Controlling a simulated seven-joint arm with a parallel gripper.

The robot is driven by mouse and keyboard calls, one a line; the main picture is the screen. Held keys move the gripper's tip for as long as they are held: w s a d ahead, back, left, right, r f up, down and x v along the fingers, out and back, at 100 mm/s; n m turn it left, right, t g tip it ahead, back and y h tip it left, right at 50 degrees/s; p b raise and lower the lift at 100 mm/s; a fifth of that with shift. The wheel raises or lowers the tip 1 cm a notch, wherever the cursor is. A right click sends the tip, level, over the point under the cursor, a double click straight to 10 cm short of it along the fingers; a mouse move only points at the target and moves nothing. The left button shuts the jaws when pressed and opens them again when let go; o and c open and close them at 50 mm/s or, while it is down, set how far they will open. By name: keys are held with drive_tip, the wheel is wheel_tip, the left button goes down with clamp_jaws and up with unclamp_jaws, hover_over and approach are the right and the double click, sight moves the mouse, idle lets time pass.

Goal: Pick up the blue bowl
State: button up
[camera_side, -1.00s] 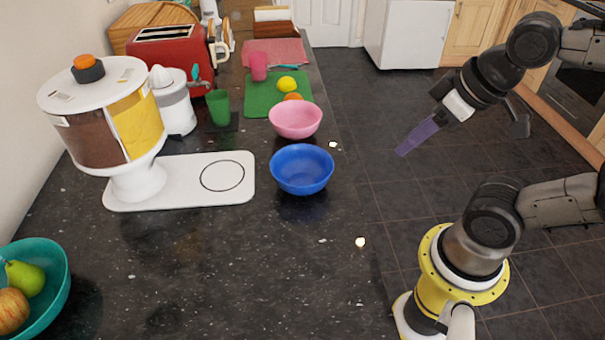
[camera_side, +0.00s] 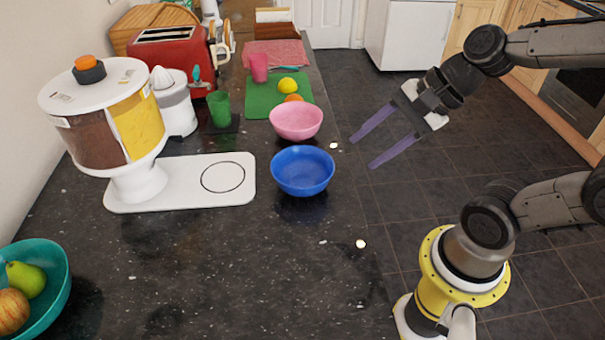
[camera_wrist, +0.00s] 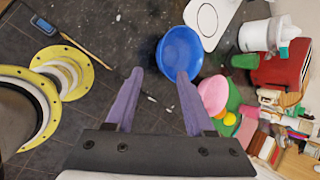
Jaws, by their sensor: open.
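The blue bowl (camera_side: 302,171) stands upright and looks empty on the dark speckled counter, near its right edge in the side view. It also shows in the wrist view (camera_wrist: 180,50), beyond the tip of the right-hand finger. My gripper (camera_side: 362,152) is open, with two purple fingers spread apart and nothing between them. It is right of the bowl in the side view, over the floor side of the counter edge, and does not touch the bowl. In the wrist view my gripper's fingers (camera_wrist: 160,75) point toward the bowl.
A pink bowl (camera_side: 296,121) stands just behind the blue bowl. A cereal dispenser (camera_side: 140,188) on a white base is to the left. A green board (camera_side: 263,101) with a lemon (camera_side: 288,86) lies farther back. A teal fruit bowl (camera_side: 58,298) is at front left. The front counter is mostly clear.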

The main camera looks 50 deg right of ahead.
sight(327, 181)
drive_tip(key=shift+d+x, duration=0.15)
drive_tip(key=shift+x, duration=3.35)
drive_tip(key=shift+d+x, duration=0.2)
drive_tip(key=shift+x, duration=3.3)
drive_tip(key=shift+w, duration=0.1)
drive_tip(key=shift+c, duration=0.3)
clamp_jaws()
